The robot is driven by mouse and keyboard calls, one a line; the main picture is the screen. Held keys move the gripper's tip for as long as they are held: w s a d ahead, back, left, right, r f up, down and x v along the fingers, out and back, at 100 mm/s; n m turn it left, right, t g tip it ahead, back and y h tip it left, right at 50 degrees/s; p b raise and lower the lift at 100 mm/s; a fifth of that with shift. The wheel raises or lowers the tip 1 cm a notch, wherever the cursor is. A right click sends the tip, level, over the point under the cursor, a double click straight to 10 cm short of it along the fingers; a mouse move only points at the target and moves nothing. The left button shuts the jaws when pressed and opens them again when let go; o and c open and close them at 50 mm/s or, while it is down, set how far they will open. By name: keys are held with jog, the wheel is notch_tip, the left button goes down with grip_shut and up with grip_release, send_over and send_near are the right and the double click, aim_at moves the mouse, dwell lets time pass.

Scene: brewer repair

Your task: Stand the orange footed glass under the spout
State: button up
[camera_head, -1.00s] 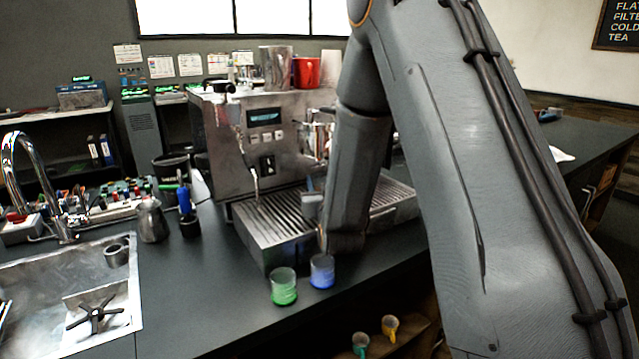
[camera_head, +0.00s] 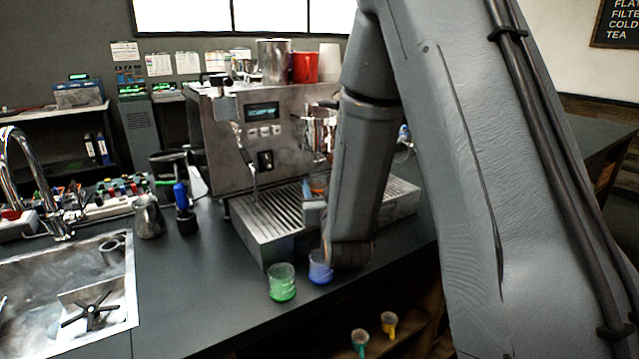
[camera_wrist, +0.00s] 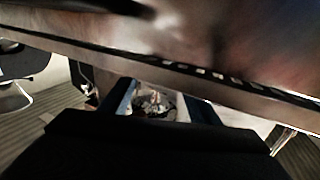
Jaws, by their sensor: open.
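A small patch of orange glass (camera_head: 319,183), which looks like the orange footed glass, shows above the drip tray (camera_head: 275,222) of the coffee machine, below the steel group and spout area (camera_head: 318,130). My arm hides most of it, so its foot and exact alignment with the spout cannot be told. My gripper (camera_head: 314,212) is low over the tray's front, mostly hidden by my arm. In the wrist view my gripper (camera_wrist: 160,105) is open, its two fingers apart, with a small blurred shape between them that I cannot identify.
A green glass (camera_head: 282,283) and a blue glass (camera_head: 320,267) stand on the counter before the tray, the blue one close to my arm. A steel pitcher (camera_head: 148,217) and the sink (camera_head: 75,290) are at left.

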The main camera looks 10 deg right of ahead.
jog(key=s, duration=0.4)
jog(key=s+p, duration=0.1)
jog(key=s, duration=0.1)
jog(key=shift+s+a, duration=0.25)
jog(key=shift+s, duration=0.15)
